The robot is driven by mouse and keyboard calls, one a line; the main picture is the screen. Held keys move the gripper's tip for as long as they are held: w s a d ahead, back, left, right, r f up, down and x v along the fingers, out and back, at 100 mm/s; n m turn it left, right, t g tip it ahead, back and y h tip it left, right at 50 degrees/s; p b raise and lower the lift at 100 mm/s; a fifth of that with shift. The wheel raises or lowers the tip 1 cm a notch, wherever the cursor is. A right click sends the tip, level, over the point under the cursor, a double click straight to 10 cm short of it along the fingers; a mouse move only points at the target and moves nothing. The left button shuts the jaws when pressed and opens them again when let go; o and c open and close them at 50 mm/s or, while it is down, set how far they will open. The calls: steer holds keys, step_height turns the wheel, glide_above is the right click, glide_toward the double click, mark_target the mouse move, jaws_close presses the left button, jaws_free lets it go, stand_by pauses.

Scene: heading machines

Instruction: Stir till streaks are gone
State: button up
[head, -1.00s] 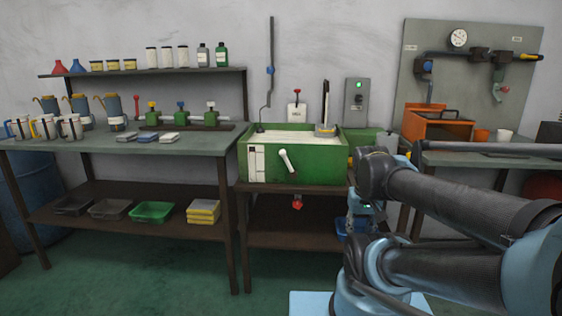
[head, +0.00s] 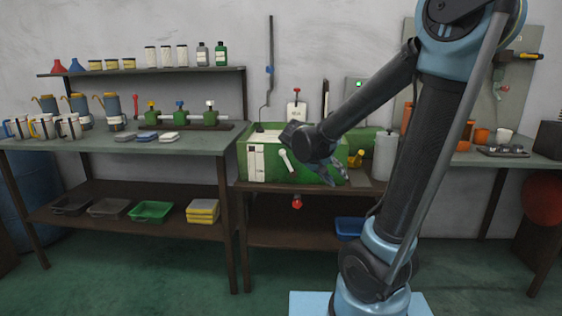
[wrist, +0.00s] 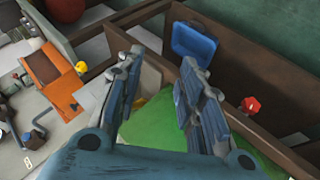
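The green tank (head: 310,172) stands on a low dark bench in the middle of the head view. A pale surface (head: 268,136) shows at its open top, mostly hidden by my arm; I cannot make out streaks. A dark upright stick (head: 326,95) shows above the tank's back right, its lower part hidden. A white handle (head: 287,161) is on the tank's front. My gripper (head: 334,176) is in front of the tank's right side. In the wrist view my gripper (wrist: 160,63) is open and empty, fingers pointing down over green (wrist: 157,135).
A grey jug (head: 385,157) stands right of the tank. A blue tray (head: 350,228) is on the lower shelf; it also shows in the wrist view (wrist: 194,45). A red knob (head: 297,202) hangs below the bench top. The left bench holds mugs and cans.

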steer(key=w+a+r+m+t+h, duration=0.15)
steer(key=w+a+t, duration=0.4)
steer(key=a, duration=0.95)
steer(key=a+f+m+t+h, duration=0.15)
steer(key=a+t, duration=0.25)
steer(key=a, duration=1.2)
glide_toward(281, 158)
steer(key=w+d, duration=0.1)
steer(key=d, duration=0.1)
steer(key=w+d+r, duration=0.1)
steer(key=d, duration=0.1)
steer(key=w+d, duration=0.1)
steer(key=d, duration=0.1)
steer(key=shift+w+d+r, duration=0.1)
steer(key=shift+r, duration=0.2)
steer(key=shift+h, duration=0.3)
jaws_close()
